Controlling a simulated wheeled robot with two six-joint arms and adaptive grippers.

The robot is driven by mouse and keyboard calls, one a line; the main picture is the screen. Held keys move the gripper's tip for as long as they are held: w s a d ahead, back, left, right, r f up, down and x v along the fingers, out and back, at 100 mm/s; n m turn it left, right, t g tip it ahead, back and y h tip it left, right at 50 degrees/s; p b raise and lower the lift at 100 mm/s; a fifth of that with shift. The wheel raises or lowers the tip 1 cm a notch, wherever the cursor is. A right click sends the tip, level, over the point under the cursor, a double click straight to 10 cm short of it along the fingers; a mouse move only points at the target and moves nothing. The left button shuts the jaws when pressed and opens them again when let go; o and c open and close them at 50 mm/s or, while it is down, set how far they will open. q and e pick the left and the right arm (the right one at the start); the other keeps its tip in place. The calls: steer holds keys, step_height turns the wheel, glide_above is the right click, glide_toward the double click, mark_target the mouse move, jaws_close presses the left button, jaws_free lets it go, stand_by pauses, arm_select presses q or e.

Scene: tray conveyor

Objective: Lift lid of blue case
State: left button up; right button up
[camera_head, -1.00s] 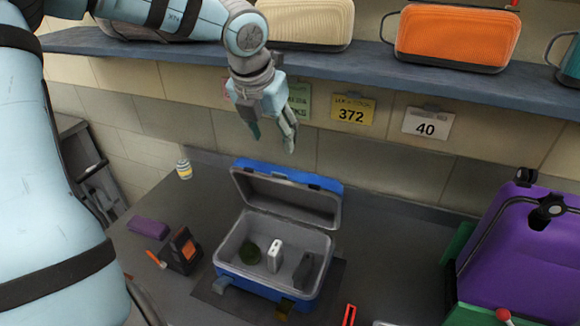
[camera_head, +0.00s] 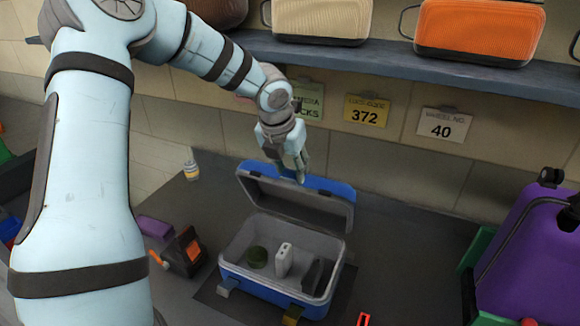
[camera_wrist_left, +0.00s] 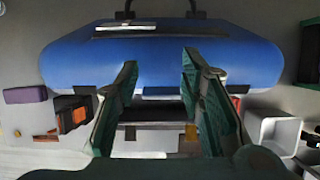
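The blue case (camera_head: 262,288) stands on the dark table with its lid (camera_head: 338,187) raised and tilted back. Inside its grey interior are a dark green round item (camera_head: 257,257), a white item (camera_head: 284,260) and a dark grey item (camera_head: 317,276). My left gripper (camera_head: 291,174) is at the lid's upper edge, fingers pointing down. In the left wrist view its fingers (camera_wrist_left: 158,72) are apart, with the blue lid (camera_wrist_left: 160,52) beyond them. Nothing shows held between them; contact with the lid is unclear. My right gripper is not in view.
A black and orange device (camera_head: 185,252) and a purple block (camera_head: 155,228) lie left of the case. A small jar (camera_head: 191,170) stands behind. A purple case (camera_head: 530,260) is at the right. A shelf (camera_head: 390,66) with bags is above.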

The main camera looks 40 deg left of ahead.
arm_select(q)
steer(key=shift+w+d, duration=0.1)
steer(key=shift+d, duration=0.2)
jaws_close()
steer(key=shift+d+r, duration=0.1)
steer(key=shift+d, duration=0.05)
steer(key=shift+s, duration=0.25)
stand_by(0.6)
steer(key=shift+c, duration=0.5)
jaws_free()
steer(key=o, duration=0.8)
steer(key=shift+w+a+f, duration=0.1)
steer(key=shift+a+f, duration=0.1)
steer(key=shift+a, duration=0.35)
steer(key=shift+w+d+r, duration=0.1)
steer(key=shift+d, duration=0.05)
